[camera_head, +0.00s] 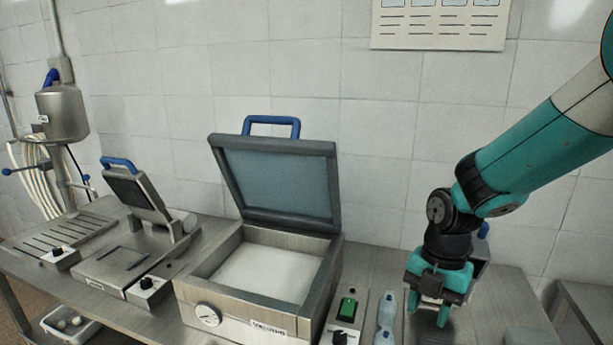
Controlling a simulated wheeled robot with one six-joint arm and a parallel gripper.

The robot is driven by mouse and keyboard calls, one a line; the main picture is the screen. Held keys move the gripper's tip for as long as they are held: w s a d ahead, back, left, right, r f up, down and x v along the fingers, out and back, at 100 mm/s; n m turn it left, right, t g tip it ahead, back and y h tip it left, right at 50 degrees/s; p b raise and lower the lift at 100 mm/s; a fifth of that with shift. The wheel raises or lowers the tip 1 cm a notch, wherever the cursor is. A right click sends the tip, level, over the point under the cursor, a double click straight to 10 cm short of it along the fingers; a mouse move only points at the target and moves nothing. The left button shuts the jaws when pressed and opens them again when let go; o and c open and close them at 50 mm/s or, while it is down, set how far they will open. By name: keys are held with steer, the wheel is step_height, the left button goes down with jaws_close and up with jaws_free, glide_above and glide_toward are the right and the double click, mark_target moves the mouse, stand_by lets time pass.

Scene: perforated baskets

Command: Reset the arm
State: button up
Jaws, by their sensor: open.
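My teal and black arm reaches in from the upper right. My gripper (430,318) points down over the right part of the steel table, to the right of the vacuum machine. Its fingers are apart and I see nothing held between them. Part of a grey thing with a blue end shows behind my gripper and is mostly hidden.
A vacuum machine (255,318) stands mid-table with its blue-handled lid (283,178) raised. A smaller sealer (140,200) is at left. The table (515,297) looks clear to the right.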

steer(key=s+a+m+y+b, duration=0.1)
steer(key=s+a+m+b, duration=0.2)
steer(key=s+m, duration=0.6)
steer(key=s+a+r+m+t+y+b, duration=0.1)
steer(key=s+a+m+b, duration=0.2)
steer(key=s+m+b, duration=0.5)
steer(key=s+m, duration=0.2)
steer(key=m, duration=0.1)
steer(key=shift+s+r+y, duration=0.2)
steer(key=shift+r+y, duration=0.05)
steer(key=shift+y, duration=0.15)
